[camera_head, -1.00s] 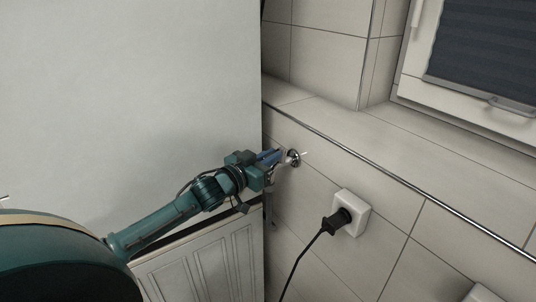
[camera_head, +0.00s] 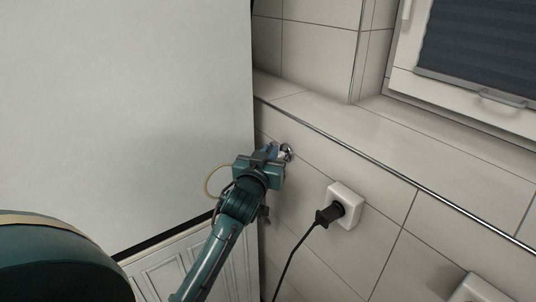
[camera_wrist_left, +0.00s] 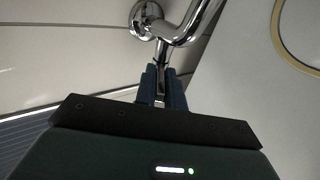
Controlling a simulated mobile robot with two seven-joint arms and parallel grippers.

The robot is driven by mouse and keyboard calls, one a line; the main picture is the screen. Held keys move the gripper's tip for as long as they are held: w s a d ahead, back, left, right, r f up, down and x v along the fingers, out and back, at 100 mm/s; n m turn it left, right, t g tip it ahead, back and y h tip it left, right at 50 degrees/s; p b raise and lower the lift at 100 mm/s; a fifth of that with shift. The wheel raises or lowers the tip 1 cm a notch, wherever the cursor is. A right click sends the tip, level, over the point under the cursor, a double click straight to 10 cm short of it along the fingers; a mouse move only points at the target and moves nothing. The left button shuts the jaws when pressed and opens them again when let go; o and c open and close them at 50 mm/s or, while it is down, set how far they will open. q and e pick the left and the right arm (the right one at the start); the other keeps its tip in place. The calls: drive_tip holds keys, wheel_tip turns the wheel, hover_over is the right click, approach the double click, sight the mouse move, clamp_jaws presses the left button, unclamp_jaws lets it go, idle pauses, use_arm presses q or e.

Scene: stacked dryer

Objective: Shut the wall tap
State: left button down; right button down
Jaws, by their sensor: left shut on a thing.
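The wall tap (camera_head: 288,150) is a small chrome fitting on the tiled wall, just beside the tall white appliance. In the left wrist view the tap (camera_wrist_left: 150,18) shows as a round chrome flange with a bent chrome pipe and a thin part running down between the fingers. My left gripper (camera_head: 274,152) is at the tap, and the tap is partly hidden behind it. In the left wrist view its blue fingers (camera_wrist_left: 161,88) are shut on that thin part of the tap. My right gripper is not in view.
A white wall socket (camera_head: 345,206) with a black plug and cable (camera_head: 298,250) is right of the tap. The white appliance side (camera_head: 120,110) stands close on the left. A tiled ledge (camera_head: 400,150) with a metal edge runs above, below a window (camera_head: 480,60).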

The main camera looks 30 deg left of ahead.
use_arm(q)
drive_tip(key=shift+r, duration=0.1)
drive_tip(key=c, duration=1.5)
unclamp_jaws()
drive_tip(key=b+v, duration=0.2)
drive_tip(key=v, duration=1.1)
